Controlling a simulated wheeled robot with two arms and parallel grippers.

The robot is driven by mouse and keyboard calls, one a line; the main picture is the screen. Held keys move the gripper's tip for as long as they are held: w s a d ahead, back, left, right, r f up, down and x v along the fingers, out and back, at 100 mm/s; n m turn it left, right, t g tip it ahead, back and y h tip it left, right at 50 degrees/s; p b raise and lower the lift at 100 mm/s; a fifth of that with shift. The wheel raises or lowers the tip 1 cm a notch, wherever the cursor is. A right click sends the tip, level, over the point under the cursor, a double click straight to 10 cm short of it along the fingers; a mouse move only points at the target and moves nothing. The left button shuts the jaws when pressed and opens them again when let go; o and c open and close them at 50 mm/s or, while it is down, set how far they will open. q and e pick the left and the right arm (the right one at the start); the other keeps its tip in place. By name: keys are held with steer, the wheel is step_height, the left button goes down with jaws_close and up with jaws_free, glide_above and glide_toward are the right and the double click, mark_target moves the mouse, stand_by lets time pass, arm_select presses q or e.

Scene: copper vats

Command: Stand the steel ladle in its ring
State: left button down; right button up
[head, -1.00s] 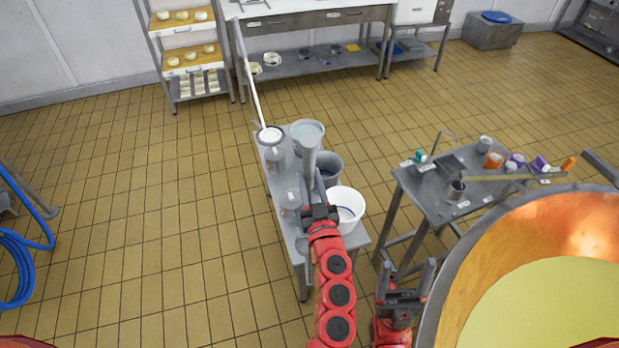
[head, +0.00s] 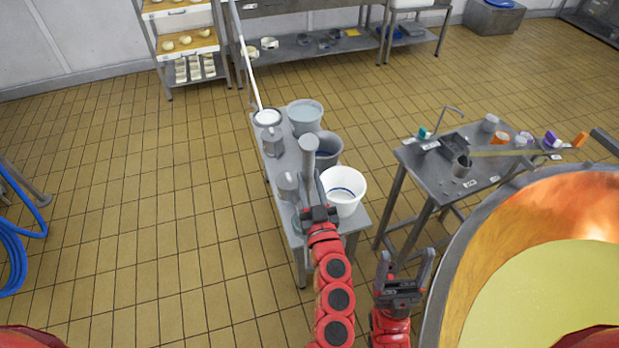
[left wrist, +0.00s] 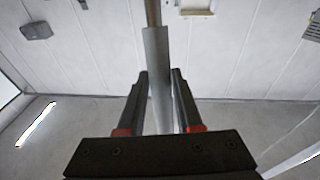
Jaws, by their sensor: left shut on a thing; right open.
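My left gripper (head: 315,192) is shut on an upright grey rod-like piece (head: 309,152), seemingly the handle of the steel ladle. In the left wrist view the held grey rod (left wrist: 157,65) runs up between the two fingers to a tan section. The ladle's bowl is not visible.
The left-hand steel table (head: 280,160) carries a white bucket (head: 343,203), grey buckets and steel jugs. A long white pole (head: 246,62) rises beside them. The right-hand table (head: 425,170) holds small jars and tools. The copper vat (head: 470,250) fills the lower right.

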arm_select(q)
steer(key=shift+f+p, duration=0.15)
steer(key=shift+p, duration=0.35)
stand_by(0.8)
steer(key=c, duration=0.5)
jaws_free()
steer(key=shift+s+d+f, duration=0.1)
steer(key=shift+s+d+f, duration=0.1)
steer(key=shift+s+f, duration=0.05)
steer(key=shift+s, duration=0.2)
steer(key=b+v, duration=0.4)
steer(key=v, duration=1.2)
steer(key=shift+s, duration=0.3)
